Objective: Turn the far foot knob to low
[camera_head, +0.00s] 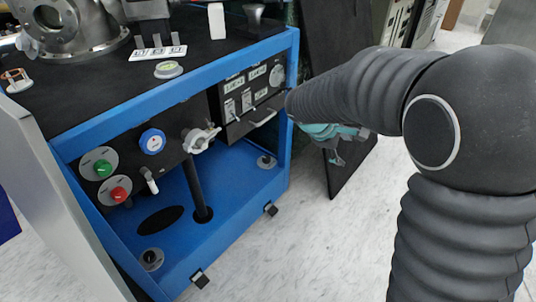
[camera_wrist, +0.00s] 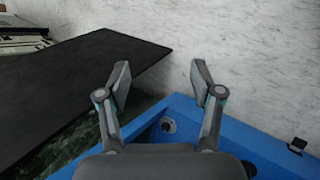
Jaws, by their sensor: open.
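The far foot knob (camera_head: 266,162) is a small dark round knob on a pale disc, on the blue base floor at the cart's right end. In the wrist view a dark round knob (camera_wrist: 168,125), which looks like the same one, sits in the blue frame's corner, between the two finger bases. My gripper (camera_head: 337,158) is right of the cart, partly hidden behind my arm. The wrist view shows my gripper (camera_wrist: 160,76) open and empty, with its fingertips apart from the knob. The knob's setting is too small to read.
The blue cart frame (camera_head: 165,109) has a near foot knob (camera_head: 151,259) at its front left. A control panel (camera_head: 252,95) hangs above the far knob. A black board (camera_head: 345,181) stands behind my gripper. The pale floor (camera_head: 310,245) at right is clear.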

